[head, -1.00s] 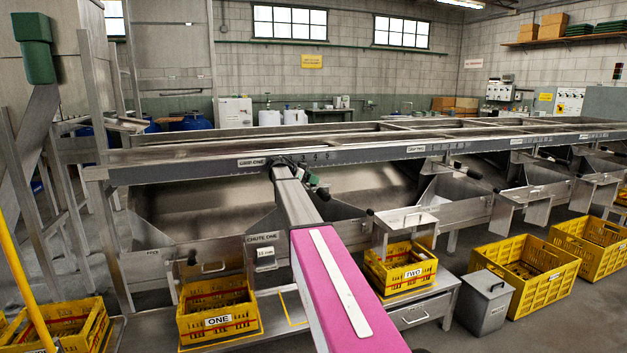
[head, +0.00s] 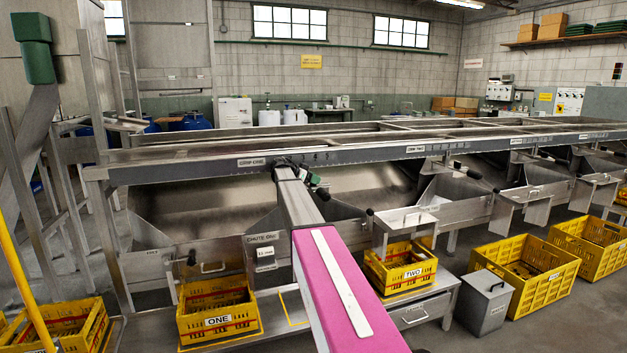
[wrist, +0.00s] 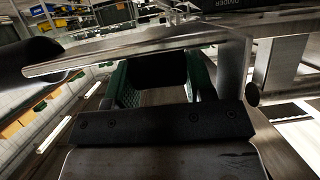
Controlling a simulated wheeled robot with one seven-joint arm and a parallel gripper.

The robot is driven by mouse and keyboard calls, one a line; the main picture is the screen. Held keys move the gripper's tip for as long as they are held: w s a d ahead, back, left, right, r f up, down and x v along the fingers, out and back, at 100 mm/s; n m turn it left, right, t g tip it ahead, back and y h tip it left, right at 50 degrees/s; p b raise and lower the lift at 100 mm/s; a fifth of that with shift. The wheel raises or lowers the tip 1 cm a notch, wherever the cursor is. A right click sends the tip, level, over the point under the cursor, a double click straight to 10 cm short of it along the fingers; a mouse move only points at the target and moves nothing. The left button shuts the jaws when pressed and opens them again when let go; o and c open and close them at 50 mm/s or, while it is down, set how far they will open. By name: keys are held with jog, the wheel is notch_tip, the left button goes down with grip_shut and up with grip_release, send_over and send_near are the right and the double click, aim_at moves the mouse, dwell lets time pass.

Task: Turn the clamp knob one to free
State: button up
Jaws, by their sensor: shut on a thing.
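My gripper (head: 308,178) is at the front rail of the sizer, just right of the label for clamp one (head: 251,162). In the wrist view its two green fingers (wrist: 160,88) stand either side of a dark block, which I take to be clamp knob one (wrist: 160,68). The gripper is shut on it. In the head view my arm and gripper hide most of the knob, and its turn angle cannot be read.
A metal bar (wrist: 130,52) with a black grip (wrist: 28,62) crosses close in front of the fingers in the wrist view. Below the rail are chute one (head: 215,258), yellow crate one (head: 217,310) and yellow crate two (head: 400,268). A lidded grey bin (head: 487,300) stands right.

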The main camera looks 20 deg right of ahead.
jog(key=n+t, duration=0.3)
jog(key=t, duration=0.1)
jog(key=shift+s+n+y, duration=0.25)
jog(key=shift+n+y, duration=0.05)
jog(key=shift+y, duration=0.1)
jog(key=n+t+y, duration=0.2)
jog(key=n+t, duration=0.1)
jog(key=shift+n+t, duration=0.3)
jog(key=shift+t, duration=0.1)
jog(key=n+t+y, duration=0.3)
jog(key=shift+w+n, duration=0.15)
jog(key=shift+n, duration=0.25)
jog(key=shift+n+t+y, duration=0.6)
jog(key=shift+n+y, duration=0.7)
jog(key=shift+y, duration=0.3)
jog(key=shift+n+y, duration=0.5)
jog(key=shift+y, duration=0.1)
jog(key=o, duration=0.9)
jog(key=shift+w, duration=0.1)
